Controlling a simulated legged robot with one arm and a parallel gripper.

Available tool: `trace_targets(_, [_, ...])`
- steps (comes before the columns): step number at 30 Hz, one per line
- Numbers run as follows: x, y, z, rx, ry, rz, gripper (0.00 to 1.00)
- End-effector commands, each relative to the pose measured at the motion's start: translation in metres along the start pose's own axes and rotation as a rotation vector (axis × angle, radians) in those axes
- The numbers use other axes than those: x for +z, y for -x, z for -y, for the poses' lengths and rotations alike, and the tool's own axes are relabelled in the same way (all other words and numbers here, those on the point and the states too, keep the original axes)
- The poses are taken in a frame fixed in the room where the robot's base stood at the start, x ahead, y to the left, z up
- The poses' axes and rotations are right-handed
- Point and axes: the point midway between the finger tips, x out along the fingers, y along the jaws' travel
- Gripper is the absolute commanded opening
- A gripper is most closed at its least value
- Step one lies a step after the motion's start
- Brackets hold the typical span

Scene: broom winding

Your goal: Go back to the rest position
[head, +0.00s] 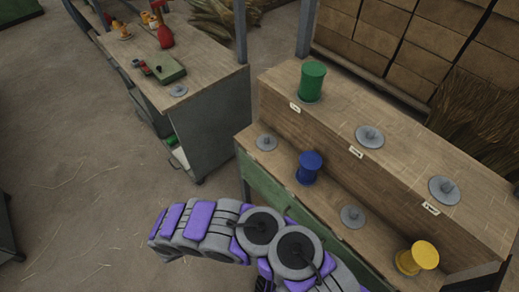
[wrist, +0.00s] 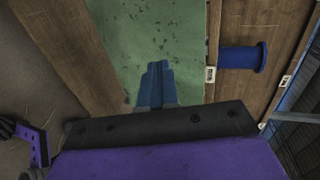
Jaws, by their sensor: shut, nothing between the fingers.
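My gripper (wrist: 155,85) shows in the wrist view as blue fingers closed together, with nothing between them. Behind it in that view is a speckled green surface. My purple and grey arm bends across the bottom of the head view, and I cannot make out the fingers there. The blue spool (head: 309,168) stands upright on the lower step of the wooden bench (head: 330,126). It also shows in the wrist view (wrist: 243,60), to the right of the fingers and apart from them.
A green spool (head: 312,82) stands on the upper step, and a yellow spool (head: 417,257) is on the lower step at right. Several grey pegs, such as this one (head: 369,136), are empty. A side table (head: 170,60) holds tools. Open floor (head: 80,150) lies at left.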

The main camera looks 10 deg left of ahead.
Motion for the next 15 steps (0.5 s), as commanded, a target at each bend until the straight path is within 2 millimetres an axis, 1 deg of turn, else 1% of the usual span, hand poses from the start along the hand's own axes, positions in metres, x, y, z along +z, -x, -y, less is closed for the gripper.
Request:
trace_targets(5, [-0.003,-0.002,0.003,0.002,-0.006,0.0,0.0])
trace_targets(8, [-0.006,-0.012,0.018,-0.005,-0.047,-0.021,0.0])
trace_targets(11, [-0.009,-0.031,0.052,-0.026,-0.144,-0.076,0.0])
trace_targets(15, [-0.02,-0.063,0.114,-0.074,-0.342,-0.196,0.0])
